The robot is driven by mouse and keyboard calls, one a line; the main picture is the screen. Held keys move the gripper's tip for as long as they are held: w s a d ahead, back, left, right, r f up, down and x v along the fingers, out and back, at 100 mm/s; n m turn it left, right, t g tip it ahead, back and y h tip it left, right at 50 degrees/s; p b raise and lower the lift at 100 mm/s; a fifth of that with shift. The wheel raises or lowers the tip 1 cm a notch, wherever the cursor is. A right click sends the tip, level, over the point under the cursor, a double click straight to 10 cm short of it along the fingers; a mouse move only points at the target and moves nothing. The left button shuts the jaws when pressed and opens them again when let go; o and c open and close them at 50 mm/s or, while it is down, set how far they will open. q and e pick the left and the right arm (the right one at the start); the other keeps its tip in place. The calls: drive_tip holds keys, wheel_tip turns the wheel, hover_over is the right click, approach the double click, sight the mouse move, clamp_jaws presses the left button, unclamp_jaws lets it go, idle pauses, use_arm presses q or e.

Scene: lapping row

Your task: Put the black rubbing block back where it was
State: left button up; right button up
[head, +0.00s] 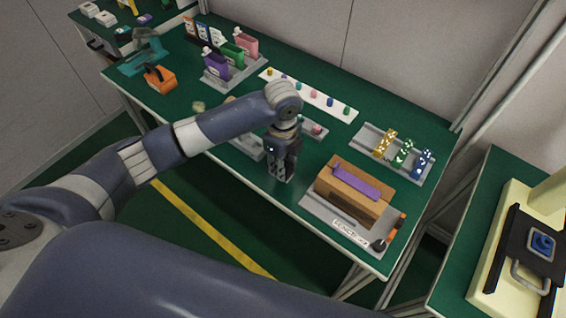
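My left gripper (283,178) points straight down over the front middle of the green table (225,105). Its dark fingers look close together, but I cannot tell whether they are open, shut or holding something. I cannot make out a black rubbing block apart from the dark gripper. Right of the gripper, a wooden block (345,198) with a purple bar (362,183) on top sits on a grey labelled plate (322,214). My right gripper is not in view.
An orange-and-black tool (392,234) lies at the plate's right end. Grey trays hold coloured dice (404,152) and coloured bottles (232,54). A white strip (291,88) carries small coloured pieces. An orange tool (160,78) stands far left. Another table (445,285) is at right.

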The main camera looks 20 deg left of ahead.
use_arm(q)
drive_tip(key=shift+w+a, duration=0.25)
drive_tip(key=shift+w, duration=0.7)
drive_tip(key=shift+w+f, duration=0.1)
drive_tip(key=shift+f, duration=0.3)
wheel_tip(320, 180, down, 2)
drive_tip(key=shift+f+p, duration=0.2)
drive_tip(key=shift+p, duration=0.25)
drive_tip(key=shift+f, duration=0.25)
drive_tip(key=shift+f, duration=0.15)
drive_tip(key=o, duration=0.9)
drive_tip(key=shift+o, duration=0.2)
